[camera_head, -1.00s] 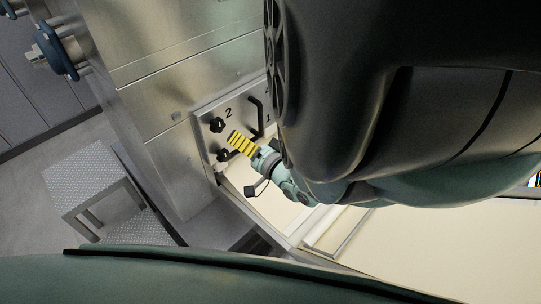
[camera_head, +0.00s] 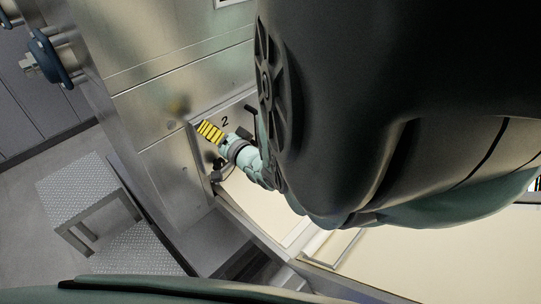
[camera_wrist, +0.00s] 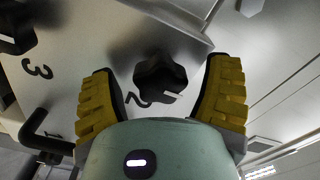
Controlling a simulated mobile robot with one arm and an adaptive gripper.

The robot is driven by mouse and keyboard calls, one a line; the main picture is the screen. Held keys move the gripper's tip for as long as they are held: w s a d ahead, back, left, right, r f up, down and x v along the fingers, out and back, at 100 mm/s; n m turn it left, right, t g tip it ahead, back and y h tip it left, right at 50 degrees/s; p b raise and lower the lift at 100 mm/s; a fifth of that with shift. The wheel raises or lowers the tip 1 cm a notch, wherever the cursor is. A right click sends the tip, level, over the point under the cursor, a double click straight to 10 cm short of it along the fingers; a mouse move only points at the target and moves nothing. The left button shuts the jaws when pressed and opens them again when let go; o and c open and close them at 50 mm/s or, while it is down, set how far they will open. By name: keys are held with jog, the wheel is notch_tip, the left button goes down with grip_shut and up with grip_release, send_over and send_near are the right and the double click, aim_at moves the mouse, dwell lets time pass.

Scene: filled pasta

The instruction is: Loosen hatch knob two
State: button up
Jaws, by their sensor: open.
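Hatch knob two (camera_wrist: 160,78) is a black lobed knob on the steel hatch plate (camera_wrist: 95,25), with a "2" marked beside it. In the wrist view it lies between the two yellow ribbed fingers of my gripper (camera_wrist: 163,65). The fingers are spread, one on each side, with visible gaps to the knob. I cannot tell how deep they reach along it. In the head view my gripper (camera_head: 209,131) is at the hatch by the "2" and hides knob two.
Another black knob (camera_wrist: 16,28) near a "3" and a black bar handle (camera_wrist: 45,143) are to the left in the wrist view. A lower knob (camera_head: 217,163) is close below my gripper in the head view. A metal step stool (camera_head: 75,190) stands on the floor at left.

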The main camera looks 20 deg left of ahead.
jog(key=shift+c, duration=0.3)
jog(key=c, duration=1.1)
jog(key=shift+c, duration=0.2)
jog(key=shift+n, duration=0.4)
jog(key=n+p, duration=0.1)
jog(key=n, duration=0.1)
jog(key=shift+d+r+n, duration=0.1)
jog(key=shift+d+n, duration=0.05)
jog(key=shift+n, duration=0.25)
jog(key=n, duration=0.4)
jog(key=shift+r, duration=0.1)
jog(key=shift+a+r+n, duration=0.2)
jog(key=shift+r+n, duration=0.05)
jog(key=shift+n, duration=0.45)
jog(key=shift+s+a+n, duration=0.15)
jog(key=shift+s+n, duration=0.05)
jog(key=shift+n, duration=0.1)
